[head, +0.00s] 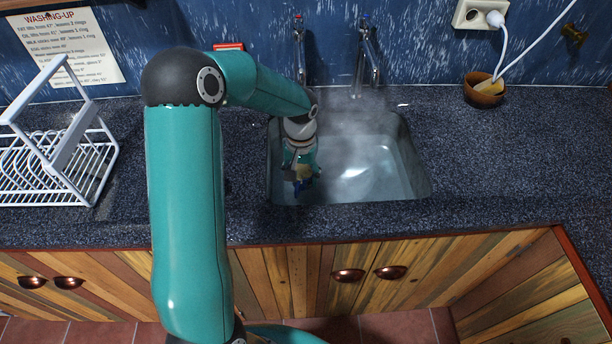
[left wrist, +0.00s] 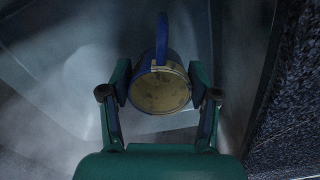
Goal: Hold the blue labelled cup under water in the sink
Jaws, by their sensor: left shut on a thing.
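The sink (head: 395,188) is set in the dark speckled worktop and looks filled with water, with steam over it. My left gripper (head: 302,177) is down in the left part of the sink. In the left wrist view, my left gripper (left wrist: 158,92) is shut on the blue cup (left wrist: 172,56), one finger on each side. The cup's tan round face (left wrist: 160,91) points to the camera and its blue handle (left wrist: 162,35) points up in the picture. In the head view only a small blue part of the cup (head: 303,187) shows. No label is readable. My right gripper is not in view.
Two taps stand behind the sink, one on the left (head: 299,50) and one on the right (head: 367,60). A white dish rack (head: 60,150) is at the left. A small brown bowl (head: 484,92) is at the back right. The worktop right of the sink is clear.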

